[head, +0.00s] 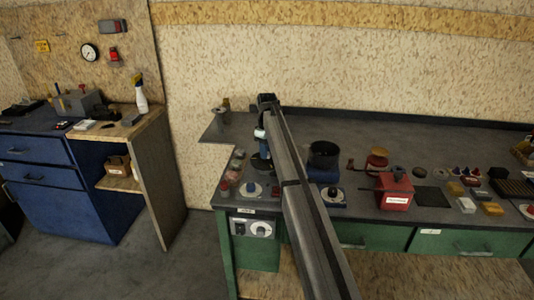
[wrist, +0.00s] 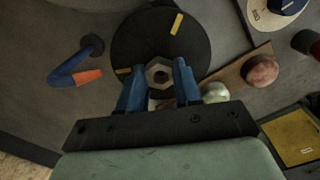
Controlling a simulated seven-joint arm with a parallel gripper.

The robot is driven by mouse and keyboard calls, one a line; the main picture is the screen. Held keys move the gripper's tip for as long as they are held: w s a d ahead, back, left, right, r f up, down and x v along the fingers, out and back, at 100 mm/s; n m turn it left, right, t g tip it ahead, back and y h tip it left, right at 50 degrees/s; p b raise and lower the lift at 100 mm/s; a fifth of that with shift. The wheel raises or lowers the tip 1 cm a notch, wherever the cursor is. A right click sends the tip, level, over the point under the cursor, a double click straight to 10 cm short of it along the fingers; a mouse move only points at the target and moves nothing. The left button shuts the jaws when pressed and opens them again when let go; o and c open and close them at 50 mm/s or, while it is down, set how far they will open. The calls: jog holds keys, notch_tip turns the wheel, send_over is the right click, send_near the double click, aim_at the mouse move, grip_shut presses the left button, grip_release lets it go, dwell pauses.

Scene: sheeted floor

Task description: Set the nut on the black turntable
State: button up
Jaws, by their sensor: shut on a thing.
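The black turntable (wrist: 150,32) is a round dark disc with yellow marks, at the top middle of the wrist view. My gripper (wrist: 158,82) has its two blue fingers shut on a grey metal hex nut (wrist: 158,73). The nut lies flat between the fingertips, over the near part of the disc. I cannot tell whether it touches the disc. In the head view my gripper (head: 264,142) is over the left end of the bench, largely behind my arm.
In the wrist view, a blue hook with an orange tip (wrist: 75,75) lies left of the disc. A wooden strip (wrist: 238,72) with round knobs lies to the right. In the head view, a black pot (head: 323,153) and a red box (head: 396,190) stand on the bench (head: 360,130).

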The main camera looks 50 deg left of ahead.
jog(key=shift+f, duration=0.5)
jog(key=shift+f, duration=0.15)
jog(key=o, duration=1.1)
jog(key=shift+c, duration=0.2)
notch_tip(320, 180, up, 12)
